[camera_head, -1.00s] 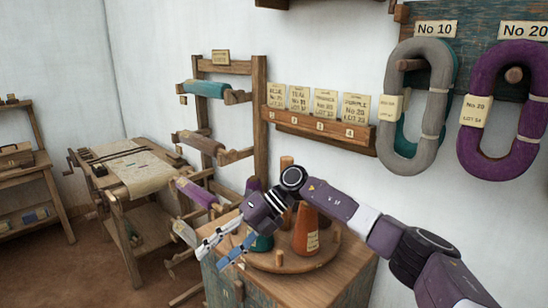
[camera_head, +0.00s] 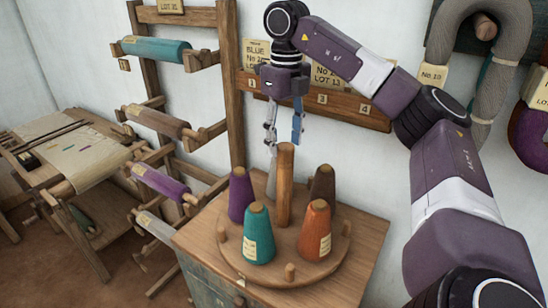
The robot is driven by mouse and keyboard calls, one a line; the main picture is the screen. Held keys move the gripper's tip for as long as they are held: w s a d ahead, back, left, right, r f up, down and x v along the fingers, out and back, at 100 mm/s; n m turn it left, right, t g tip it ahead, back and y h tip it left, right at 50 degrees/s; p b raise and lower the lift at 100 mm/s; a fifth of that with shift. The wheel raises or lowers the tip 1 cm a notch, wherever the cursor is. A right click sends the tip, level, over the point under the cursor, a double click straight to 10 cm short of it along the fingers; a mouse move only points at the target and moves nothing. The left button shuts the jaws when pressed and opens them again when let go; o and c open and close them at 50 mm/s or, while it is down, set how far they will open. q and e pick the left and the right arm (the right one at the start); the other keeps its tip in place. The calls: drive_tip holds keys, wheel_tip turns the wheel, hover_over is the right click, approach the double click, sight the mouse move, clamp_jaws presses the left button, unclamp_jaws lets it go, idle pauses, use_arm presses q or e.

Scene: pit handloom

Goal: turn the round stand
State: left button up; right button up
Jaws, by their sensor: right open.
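The round stand (camera_head: 288,245) is a wooden disc on a wooden cabinet, with short pegs around its rim and a tall central post (camera_head: 285,190). It carries a purple cone (camera_head: 240,196), a teal cone (camera_head: 258,238), an orange cone (camera_head: 314,232) and a dark brown cone (camera_head: 322,187). A pale grey shape behind the post is mostly hidden. My right gripper (camera_head: 284,138) points down, open and empty, with its fingertips near the post's top. I cannot tell whether they straddle the post. My left gripper is not in view.
The cabinet top (camera_head: 370,228) is bare around the disc. A rack with a teal roll (camera_head: 155,48) and other rolls stands to the left, close to the cabinet. A labelled wall ledge (camera_head: 350,108) lies behind my right arm. Yarn hanks (camera_head: 437,45) hang at the right.

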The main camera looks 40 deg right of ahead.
sight(285, 166)
drive_tip(key=shift+s+f, duration=0.25)
drive_tip(key=shift+f, duration=0.05)
wheel_tip(285, 166, down, 2)
drive_tip(key=shift+s+f+p, duration=0.15)
drive_tip(key=shift+f+p, duration=0.1)
drive_tip(key=shift+p, duration=0.1)
wheel_tip(285, 166, down, 4)
drive_tip(key=shift+r+p, duration=0.2)
drive_tip(key=shift+p, duration=0.2)
drive_tip(key=shift+w+f, duration=0.2)
drive_tip(key=shift+f, duration=0.25)
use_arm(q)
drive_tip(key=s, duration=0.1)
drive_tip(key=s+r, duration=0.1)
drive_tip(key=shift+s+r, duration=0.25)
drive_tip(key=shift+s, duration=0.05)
use_arm(e)
clamp_jaws()
